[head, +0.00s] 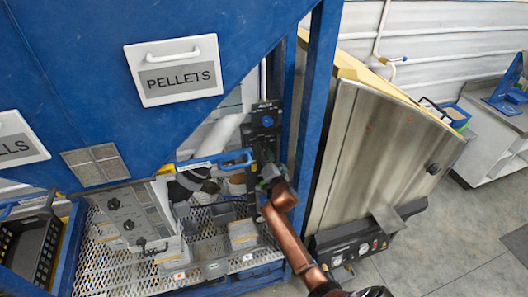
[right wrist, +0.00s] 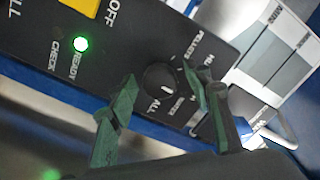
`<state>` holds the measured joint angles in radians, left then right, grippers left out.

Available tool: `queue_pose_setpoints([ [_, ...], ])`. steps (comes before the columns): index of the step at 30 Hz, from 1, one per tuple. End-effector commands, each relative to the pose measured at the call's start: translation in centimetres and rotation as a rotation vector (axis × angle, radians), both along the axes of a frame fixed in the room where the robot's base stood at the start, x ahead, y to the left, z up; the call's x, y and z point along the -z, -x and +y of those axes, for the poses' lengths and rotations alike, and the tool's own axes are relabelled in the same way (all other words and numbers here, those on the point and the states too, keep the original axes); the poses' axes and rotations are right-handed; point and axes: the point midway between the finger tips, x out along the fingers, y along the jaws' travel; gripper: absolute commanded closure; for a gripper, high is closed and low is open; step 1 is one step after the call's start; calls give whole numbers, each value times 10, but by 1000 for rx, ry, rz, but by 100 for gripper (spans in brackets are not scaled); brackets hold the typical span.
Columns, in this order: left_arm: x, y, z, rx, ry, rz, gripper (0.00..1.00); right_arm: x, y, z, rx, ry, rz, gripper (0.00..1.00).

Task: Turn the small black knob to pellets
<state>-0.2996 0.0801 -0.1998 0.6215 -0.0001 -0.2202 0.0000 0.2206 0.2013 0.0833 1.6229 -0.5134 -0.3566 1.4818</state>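The small black knob (right wrist: 160,81) is round, with a white mark on its lower right, on a dark panel (right wrist: 95,40). Labels around it include PELLETS at the upper right, ALL below and others partly hidden by a finger. My right gripper (right wrist: 166,100) is open, one dark green finger on each side of the knob; I cannot tell whether they touch it. In the head view my right gripper (head: 268,168) is at the upright dark panel (head: 266,118) on the blue frame and hides the knob. My left gripper is not in view.
In the right wrist view, a green light (right wrist: 81,44) is lit by READY, near a yellow switch (right wrist: 80,8). The blue hopper (head: 90,70) carries a PELLETS plate (head: 172,70). A blue handle (head: 235,158) lies left of my gripper; a steel-sided machine (head: 375,150) stands right.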

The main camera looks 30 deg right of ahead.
Motion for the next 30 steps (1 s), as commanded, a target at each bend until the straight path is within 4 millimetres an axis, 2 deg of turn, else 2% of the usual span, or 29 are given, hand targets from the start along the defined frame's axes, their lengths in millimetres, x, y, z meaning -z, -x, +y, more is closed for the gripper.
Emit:
queue_pose_setpoints([
  [2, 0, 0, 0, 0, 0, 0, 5, 0, 0, 0, 0, 0, 0, 60],
  [18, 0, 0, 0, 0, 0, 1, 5, 0, 0, 0, 0, 1, 0, 96],
  [30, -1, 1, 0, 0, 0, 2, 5, 0, 0, 0, 0, 87, 21, 96],
])
